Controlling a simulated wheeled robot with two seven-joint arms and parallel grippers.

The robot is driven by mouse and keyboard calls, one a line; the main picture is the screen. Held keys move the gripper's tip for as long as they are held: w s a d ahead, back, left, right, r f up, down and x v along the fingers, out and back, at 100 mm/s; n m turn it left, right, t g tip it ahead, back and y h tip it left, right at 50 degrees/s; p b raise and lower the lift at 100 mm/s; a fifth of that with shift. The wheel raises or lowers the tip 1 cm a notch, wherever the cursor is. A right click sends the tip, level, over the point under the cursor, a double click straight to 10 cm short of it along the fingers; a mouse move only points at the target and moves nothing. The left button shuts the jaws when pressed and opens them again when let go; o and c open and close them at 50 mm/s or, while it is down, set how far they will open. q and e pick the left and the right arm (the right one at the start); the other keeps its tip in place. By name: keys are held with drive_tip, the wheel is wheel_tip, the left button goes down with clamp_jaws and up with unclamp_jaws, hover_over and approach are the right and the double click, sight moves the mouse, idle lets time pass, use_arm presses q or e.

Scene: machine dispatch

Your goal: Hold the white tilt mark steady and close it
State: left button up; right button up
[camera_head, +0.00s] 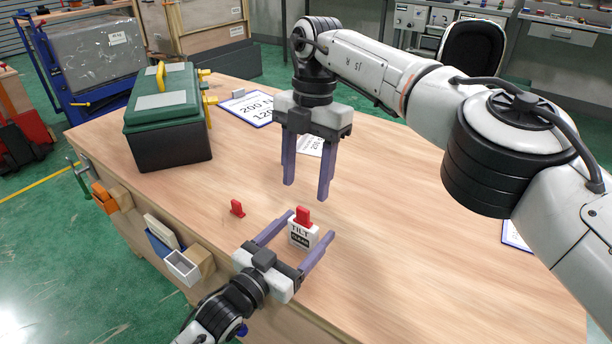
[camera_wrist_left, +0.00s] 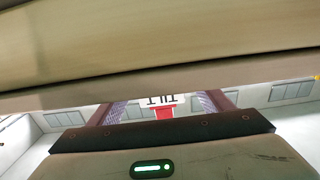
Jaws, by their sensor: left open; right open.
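The white tilt mark (camera_head: 302,235) stands upright on the wooden table, with a red piece (camera_head: 303,217) at its top and the word TILT on its front. It also shows upside down in the left wrist view (camera_wrist_left: 161,101). My left gripper (camera_head: 298,229) is open, with one finger on each side of the mark; I cannot tell whether either finger touches it. My right gripper (camera_head: 306,192) is open and empty, pointing down above the table behind the mark. A second small red piece (camera_head: 237,208) rests on the table to the left of the mark.
A dark green case (camera_head: 170,115) with yellow latches stands at the table's back left. Printed sheets (camera_head: 248,108) lie behind my right gripper. Small holders (camera_head: 183,267) are fixed along the table's front left edge. The table (camera_head: 400,260) right of the mark is mostly clear.

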use_arm(q)
drive_tip(key=p+v, duration=0.1)
drive_tip(key=v, duration=0.9)
drive_tip(key=shift+s+a, duration=0.1)
